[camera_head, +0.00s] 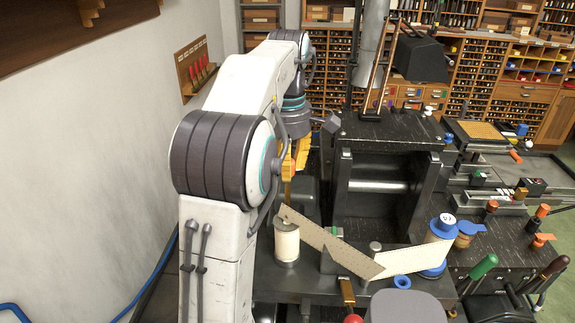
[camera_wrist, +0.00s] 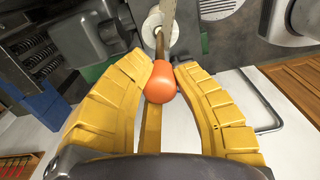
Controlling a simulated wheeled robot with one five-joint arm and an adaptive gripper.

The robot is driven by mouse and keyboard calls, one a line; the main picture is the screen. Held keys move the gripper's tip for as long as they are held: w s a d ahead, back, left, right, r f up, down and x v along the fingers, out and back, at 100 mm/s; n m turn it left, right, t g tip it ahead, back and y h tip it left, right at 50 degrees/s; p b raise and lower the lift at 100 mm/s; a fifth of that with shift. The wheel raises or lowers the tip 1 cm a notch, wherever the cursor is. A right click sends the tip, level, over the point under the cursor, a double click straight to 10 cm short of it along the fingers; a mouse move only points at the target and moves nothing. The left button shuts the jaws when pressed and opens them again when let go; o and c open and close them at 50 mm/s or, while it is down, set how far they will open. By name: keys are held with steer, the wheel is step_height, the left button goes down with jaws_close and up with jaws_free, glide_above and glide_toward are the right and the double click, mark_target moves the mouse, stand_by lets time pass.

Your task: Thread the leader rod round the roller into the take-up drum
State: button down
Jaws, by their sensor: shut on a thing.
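My gripper (camera_wrist: 160,75) has its yellow fingers shut on a rounded orange knob (camera_wrist: 161,82). In the head view my gripper (camera_head: 290,168) is partly hidden behind my arm, above a cream spool (camera_head: 286,245). A thin brown shaft runs from the knob toward a pale round top (camera_wrist: 158,35) in the wrist view. I cannot tell for sure whether this is the leader rod. A cream perforated strip (camera_head: 330,240) runs from the spool to a grey post, seemingly the roller (camera_head: 375,247). A second strip length (camera_head: 412,260) reaches the blue-ended drum (camera_head: 436,238), seemingly the take-up drum.
A black machine housing (camera_head: 385,185) stands close behind the strip. A blue ring (camera_head: 402,282) and a red ball knob (camera_head: 353,319) are at the bench front. Levers with green (camera_head: 482,266) and dark handles rise at the right. A wall is at the left.

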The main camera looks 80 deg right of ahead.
mark_target(288, 218)
steer(key=shift+f, duration=0.1)
stand_by(0.3)
steer(key=shift+f+b, duration=4.4)
steer(key=shift+f, duration=1.6)
steer(key=c, duration=1)
jaws_free()
steer(key=shift+c, duration=0.2)
steer(key=shift+r+p, duration=3.05)
steer(key=shift+p, duration=0.1)
